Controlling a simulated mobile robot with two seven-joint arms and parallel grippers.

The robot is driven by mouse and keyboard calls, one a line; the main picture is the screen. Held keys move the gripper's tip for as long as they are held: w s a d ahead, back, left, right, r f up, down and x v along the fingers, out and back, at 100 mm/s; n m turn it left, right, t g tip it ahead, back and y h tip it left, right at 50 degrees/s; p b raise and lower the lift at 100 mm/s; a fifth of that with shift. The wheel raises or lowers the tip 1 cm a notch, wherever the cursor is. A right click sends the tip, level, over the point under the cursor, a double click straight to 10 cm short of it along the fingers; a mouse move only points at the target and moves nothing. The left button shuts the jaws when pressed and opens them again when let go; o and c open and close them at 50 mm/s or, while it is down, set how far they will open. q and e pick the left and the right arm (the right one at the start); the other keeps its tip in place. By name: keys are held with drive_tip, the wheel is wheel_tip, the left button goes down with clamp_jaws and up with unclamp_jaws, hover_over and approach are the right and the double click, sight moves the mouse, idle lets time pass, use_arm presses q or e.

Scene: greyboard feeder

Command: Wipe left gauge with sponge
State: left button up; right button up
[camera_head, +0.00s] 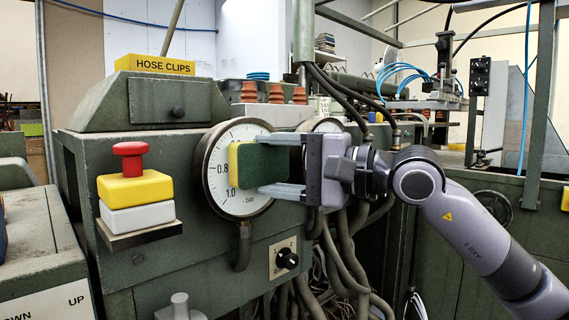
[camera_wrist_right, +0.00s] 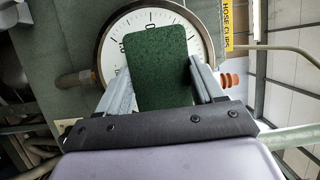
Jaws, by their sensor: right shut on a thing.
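The left gauge (camera_head: 220,196) is a round white dial with a dark rim on the front of the green machine. It also shows in the right wrist view (camera_wrist_right: 113,38). My right gripper (camera_head: 280,171) is shut on a sponge (camera_head: 257,166) with a dark green side and a yellow side. The yellow side faces the dial and covers part of its right half; I cannot tell for sure whether it touches. In the right wrist view the sponge's green side (camera_wrist_right: 160,68) hides the dial's middle, between both fingers. My left gripper is not in view.
A second gauge (camera_head: 327,125) is partly hidden behind my right gripper. A red stop button (camera_head: 130,157) on a yellow and white block stands left of the left gauge. A black knob (camera_head: 287,258) and several hoses (camera_head: 345,255) are below.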

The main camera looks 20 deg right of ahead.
use_arm(q)
drive_tip(key=shift+b, duration=0.5)
use_arm(e)
drive_tip(key=shift+s+a, duration=0.3)
drive_tip(key=shift+a, duration=0.6)
drive_tip(key=shift+s+a, duration=0.35)
drive_tip(key=shift+a, duration=0.55)
drive_tip(key=shift+s+a, duration=0.3)
drive_tip(key=shift+a, duration=0.6)
